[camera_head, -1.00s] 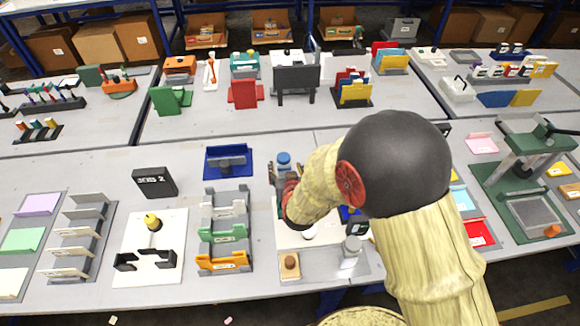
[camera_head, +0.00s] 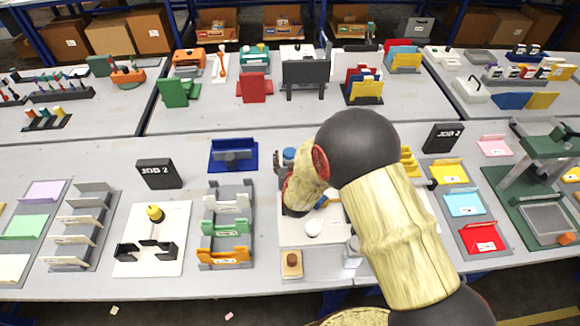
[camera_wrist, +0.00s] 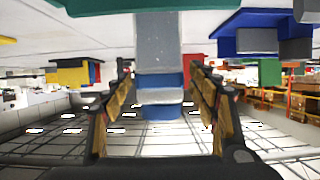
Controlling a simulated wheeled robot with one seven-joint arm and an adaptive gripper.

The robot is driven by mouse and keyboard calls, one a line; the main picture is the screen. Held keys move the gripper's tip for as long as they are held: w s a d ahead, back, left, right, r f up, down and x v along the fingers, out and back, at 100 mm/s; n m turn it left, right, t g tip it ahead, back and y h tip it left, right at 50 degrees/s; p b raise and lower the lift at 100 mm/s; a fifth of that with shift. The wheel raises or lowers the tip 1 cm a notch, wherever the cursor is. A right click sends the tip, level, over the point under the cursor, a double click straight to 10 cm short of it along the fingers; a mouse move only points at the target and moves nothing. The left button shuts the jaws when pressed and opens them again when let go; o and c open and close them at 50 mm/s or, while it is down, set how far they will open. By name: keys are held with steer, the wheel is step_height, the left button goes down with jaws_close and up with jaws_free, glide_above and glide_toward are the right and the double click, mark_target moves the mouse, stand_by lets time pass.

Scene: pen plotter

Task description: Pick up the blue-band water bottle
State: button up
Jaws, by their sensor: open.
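The blue-band water bottle (camera_wrist: 158,45) is a grey cylinder with blue and white bands. In the wrist view it appears upside down, in the upper middle between my two fingers. In the head view only its blue top (camera_head: 288,154) and a sliver of its side show; my wrist covers the rest. My gripper (camera_wrist: 160,74) is open, with one finger on each side of the bottle. The fingertips look close beside it; I cannot tell whether they touch. In the head view the fingers are mostly hidden behind my arm.
A blue tray (camera_head: 233,155) stands left of the bottle, and a grey rack with green and orange holders (camera_head: 225,228) is nearer. Coloured trays (camera_head: 463,203) lie to the right.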

steer(key=c, duration=0.3)
steer(key=c, duration=1.2)
steer(key=shift+r, duration=0.1)
jaws_close()
